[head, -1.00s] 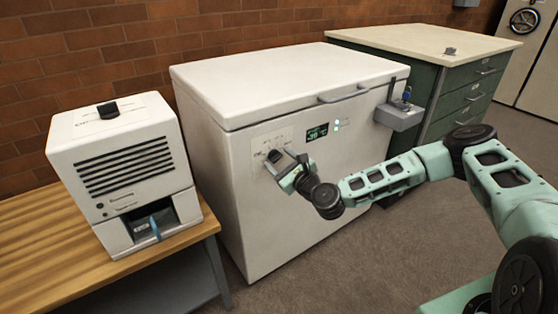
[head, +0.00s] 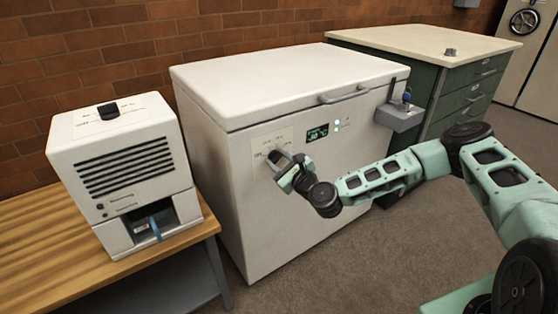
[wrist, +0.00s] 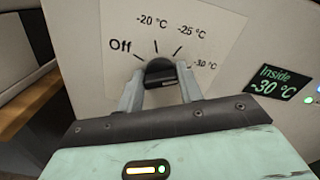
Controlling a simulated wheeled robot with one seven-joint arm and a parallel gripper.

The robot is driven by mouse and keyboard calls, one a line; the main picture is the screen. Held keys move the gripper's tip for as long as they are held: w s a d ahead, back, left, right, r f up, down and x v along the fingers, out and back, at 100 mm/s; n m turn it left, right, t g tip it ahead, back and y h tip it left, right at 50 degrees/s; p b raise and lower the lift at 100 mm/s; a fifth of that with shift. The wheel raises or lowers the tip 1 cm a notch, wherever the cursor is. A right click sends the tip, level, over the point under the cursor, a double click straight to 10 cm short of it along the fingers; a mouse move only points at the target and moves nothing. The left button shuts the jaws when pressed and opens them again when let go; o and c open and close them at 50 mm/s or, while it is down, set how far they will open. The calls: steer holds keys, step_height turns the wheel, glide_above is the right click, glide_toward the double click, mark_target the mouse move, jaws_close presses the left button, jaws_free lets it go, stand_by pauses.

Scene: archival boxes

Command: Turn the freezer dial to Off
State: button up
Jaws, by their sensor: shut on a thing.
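The white chest freezer (head: 290,190) has a black dial (wrist: 160,72) on a pale label plate at the upper left of its front. In the wrist view the label reads Off, -20 °C, -25 °C and -30 °C around the dial, with Off at the left. My gripper (wrist: 160,84) is shut on the dial, one grey finger on each side. I cannot tell which mark the dial points at. In the head view my gripper (head: 284,168) is at the front panel and hides most of the dial. The freezer's display (wrist: 277,82) reads Inside -30 °C.
A white machine (head: 125,170) stands on a wooden bench (head: 40,230) left of the freezer. A grey bracket (head: 400,118) with a blue-topped item juts from the freezer's right front. A green drawer cabinet (head: 460,98) stands behind right. Floor before the freezer is open.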

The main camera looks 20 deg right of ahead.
steer(key=n, duration=0.4)
steer(key=shift+a, duration=0.1)
steer(key=n, duration=0.3)
steer(key=shift+f+n+p, duration=0.1)
steer(key=shift+n+p, duration=0.2)
steer(key=n, duration=0.3)
steer(key=shift+n, duration=0.3)
steer(key=n, duration=0.3)
steer(key=shift+f+n, duration=0.15)
steer(key=shift+n, duration=0.15)
steer(key=n, duration=0.5)
steer(key=shift+f+n, duration=0.1)
steer(key=shift+n, duration=0.2)
steer(key=n, duration=0.5)
steer(key=shift+f+n, duration=0.1)
steer(key=shift+n, duration=0.5)
steer(key=o, duration=1)
